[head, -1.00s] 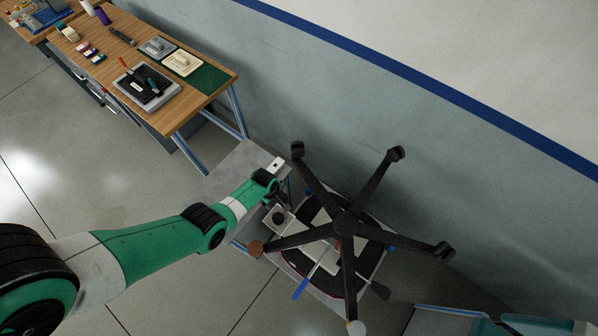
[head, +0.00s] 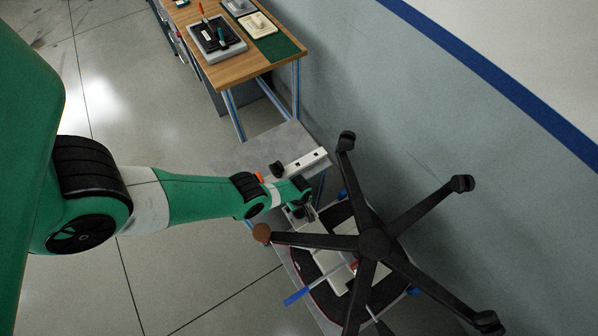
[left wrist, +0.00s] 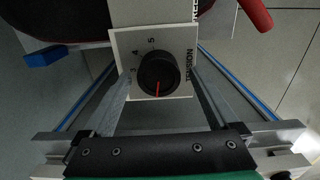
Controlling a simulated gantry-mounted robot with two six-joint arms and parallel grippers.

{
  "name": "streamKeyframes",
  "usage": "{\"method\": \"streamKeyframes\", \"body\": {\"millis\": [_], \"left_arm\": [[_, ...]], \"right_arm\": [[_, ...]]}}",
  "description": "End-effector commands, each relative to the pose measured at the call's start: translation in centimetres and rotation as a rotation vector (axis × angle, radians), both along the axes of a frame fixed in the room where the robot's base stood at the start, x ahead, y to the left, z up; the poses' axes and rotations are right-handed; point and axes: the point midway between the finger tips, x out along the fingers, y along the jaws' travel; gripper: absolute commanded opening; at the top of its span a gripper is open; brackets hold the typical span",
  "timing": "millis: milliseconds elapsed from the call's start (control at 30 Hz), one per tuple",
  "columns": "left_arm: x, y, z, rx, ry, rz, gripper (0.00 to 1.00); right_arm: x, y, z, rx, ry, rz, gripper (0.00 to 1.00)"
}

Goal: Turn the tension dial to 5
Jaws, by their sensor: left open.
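The tension dial (left wrist: 158,73) is a round black knob on a white plate marked TENSION in the left wrist view. Its red pointer points down in the picture, away from the visible 3, 4 and 5 at the left and top. Any mark by the pointer is not readable. My left gripper (left wrist: 161,76) is open, with one finger on each side of the knob; whether they touch it I cannot tell. In the head view my left gripper (head: 301,209) is at the plate beside the upturned chair (head: 374,244) and hides the dial. My right gripper is not in view.
The chair's black star legs spread up and out close to my left wrist. A blue-tipped lever (head: 297,296) sticks out below. A wooden workbench (head: 238,71) with trays stands behind, and a wall is at right. Floor at left is clear.

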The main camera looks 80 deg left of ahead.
Motion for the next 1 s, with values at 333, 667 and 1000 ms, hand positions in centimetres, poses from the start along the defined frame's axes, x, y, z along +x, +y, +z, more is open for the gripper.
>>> {"method": "streamKeyframes", "body": {"millis": [333, 667, 1000], "left_arm": [[0.08, 0.03, -0.62, 0.001, -0.002, 0.000, 0.94], [0.07, 0.02, -0.63, 0.001, -0.002, 0.000, 0.38], [0.06, 0.02, -0.65, 0.001, -0.002, -0.007, 0.08]], "right_arm": [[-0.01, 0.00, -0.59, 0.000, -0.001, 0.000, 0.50], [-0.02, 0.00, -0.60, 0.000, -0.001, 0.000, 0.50], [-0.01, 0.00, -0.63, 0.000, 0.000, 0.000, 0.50]]}}
